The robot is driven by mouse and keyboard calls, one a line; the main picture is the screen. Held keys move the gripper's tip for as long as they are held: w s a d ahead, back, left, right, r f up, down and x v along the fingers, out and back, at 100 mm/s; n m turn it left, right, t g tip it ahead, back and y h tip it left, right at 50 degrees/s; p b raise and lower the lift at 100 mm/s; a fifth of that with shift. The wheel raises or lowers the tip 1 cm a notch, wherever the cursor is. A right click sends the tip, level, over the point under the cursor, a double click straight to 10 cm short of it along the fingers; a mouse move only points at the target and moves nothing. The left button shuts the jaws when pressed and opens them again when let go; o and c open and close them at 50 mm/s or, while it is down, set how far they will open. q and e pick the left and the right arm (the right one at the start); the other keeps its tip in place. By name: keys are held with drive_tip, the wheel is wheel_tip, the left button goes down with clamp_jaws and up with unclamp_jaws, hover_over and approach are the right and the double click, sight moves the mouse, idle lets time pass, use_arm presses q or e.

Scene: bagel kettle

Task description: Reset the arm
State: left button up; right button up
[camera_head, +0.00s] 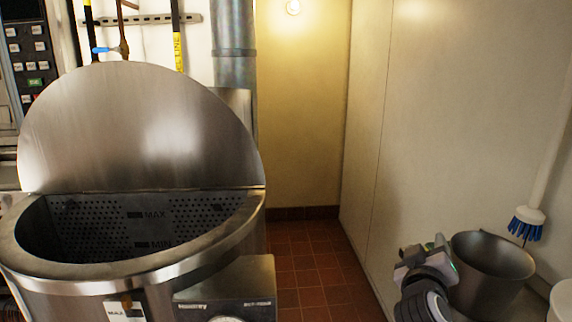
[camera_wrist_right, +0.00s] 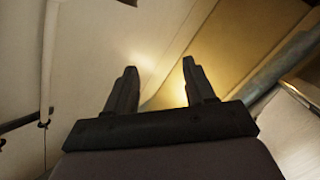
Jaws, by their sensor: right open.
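My right gripper (camera_head: 428,258) is at the lower right of the head view, beside a metal bucket and apart from the kettle. In the right wrist view its two dark fingers (camera_wrist_right: 157,88) stand apart with nothing between them, pointing toward the wall and ceiling. The large steel kettle (camera_head: 230,238) fills the left of the head view. Its round lid (camera_head: 135,125) is raised, and the perforated inside with MAX and MIN marks shows. My left gripper is not seen in either view.
A steel bucket (camera_head: 490,268) stands at the lower right, with a blue-bristled brush (camera_head: 526,222) above it. A white container (camera_head: 562,300) is at the right edge. The pale wall (camera_head: 450,120) is close on the right. Red tiled floor (camera_head: 305,262) is clear between kettle and wall.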

drive_tip(key=s+a+f+n+g+y, duration=0.1)
drive_tip(key=s+a+f+y, duration=0.1)
drive_tip(key=s+f, duration=0.35)
drive_tip(key=s+a+f+g+y, duration=0.1)
drive_tip(key=s+f+y, duration=0.15)
drive_tip(key=f, duration=0.65)
drive_tip(key=s+a+f+n+g+y, duration=0.1)
drive_tip(key=s+a+f+y, duration=0.1)
drive_tip(key=s+f, duration=0.35)
drive_tip(key=s+a+f+m+g+y, duration=0.1)
drive_tip(key=s+a+f+m+y, duration=0.1)
drive_tip(key=s+f, duration=0.8)
drive_tip(key=s+y, duration=0.1)
drive_tip(key=s, duration=0.3)
drive_tip(key=shift+s+f+g, duration=0.2)
drive_tip(key=shift+s+g, duration=0.1)
drive_tip(key=shift+s, duration=0.05)
drive_tip(key=shift+y, duration=0.25)
